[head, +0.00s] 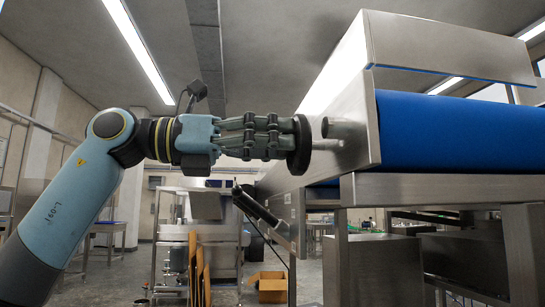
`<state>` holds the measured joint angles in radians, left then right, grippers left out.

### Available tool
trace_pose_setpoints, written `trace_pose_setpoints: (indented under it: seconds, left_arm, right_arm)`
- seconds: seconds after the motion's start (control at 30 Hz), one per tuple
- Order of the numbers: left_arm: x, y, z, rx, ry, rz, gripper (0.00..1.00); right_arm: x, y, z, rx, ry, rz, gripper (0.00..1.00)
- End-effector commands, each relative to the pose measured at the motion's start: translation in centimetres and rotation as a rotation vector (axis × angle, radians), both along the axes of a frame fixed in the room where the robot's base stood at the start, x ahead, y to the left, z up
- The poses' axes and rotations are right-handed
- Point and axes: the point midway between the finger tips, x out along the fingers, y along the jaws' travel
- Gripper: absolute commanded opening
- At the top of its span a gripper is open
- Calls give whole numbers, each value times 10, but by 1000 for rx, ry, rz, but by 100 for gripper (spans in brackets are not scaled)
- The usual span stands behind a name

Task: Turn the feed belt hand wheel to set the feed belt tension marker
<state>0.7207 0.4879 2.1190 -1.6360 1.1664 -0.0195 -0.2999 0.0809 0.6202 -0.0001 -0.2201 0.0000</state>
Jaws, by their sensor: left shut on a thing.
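The hand wheel (301,145) is a dark, thick disc seen nearly edge-on. It sits on a short metal shaft at the left side of the feed belt frame (352,125). The feed belt (455,135) is a wide blue surface to the right of it. My left gripper (290,143) reaches in from the left, level, with its fingers shut on the wheel's rim. The tension marker cannot be made out. My right gripper is not in view.
The steel frame and its cover (450,45) fill the right side. Below stand steel cabinets (375,270). An open cardboard box (271,286) lies on the floor behind, near a steel machine (205,240). The space above my left arm is free.

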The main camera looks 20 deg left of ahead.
Motion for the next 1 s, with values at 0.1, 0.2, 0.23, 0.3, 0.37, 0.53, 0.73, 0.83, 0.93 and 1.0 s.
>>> trace_pose_setpoints:
  seconds: [0.1,0.2,0.23,0.3,0.37,0.53,0.73,0.83,0.93,1.0]
  left_arm:
    - [0,0,-7,56,-89,-2,15]
    - [1,0,-6,101,-173,-2,15]
    - [0,0,-7,114,-199,-2,15]
    - [1,0,-6,145,-257,-2,15]
    - [1,0,-7,172,-306,-2,15]
    - [1,0,-6,243,-440,-3,15]
    - [0,0,-6,313,-572,-3,15]
    - [0,0,-5,340,-623,-3,15]
    - [0,0,-5,362,-663,-3,15]
    - [0,0,-4,373,-685,-4,15]
  right_arm:
    - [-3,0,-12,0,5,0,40]
    - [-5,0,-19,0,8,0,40]
    - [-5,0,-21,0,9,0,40]
    - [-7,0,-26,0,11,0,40]
    - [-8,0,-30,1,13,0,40]
    - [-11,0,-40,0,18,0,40]
    - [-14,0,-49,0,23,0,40]
    - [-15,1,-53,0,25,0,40]
    - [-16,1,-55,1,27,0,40]
    - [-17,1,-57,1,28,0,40]
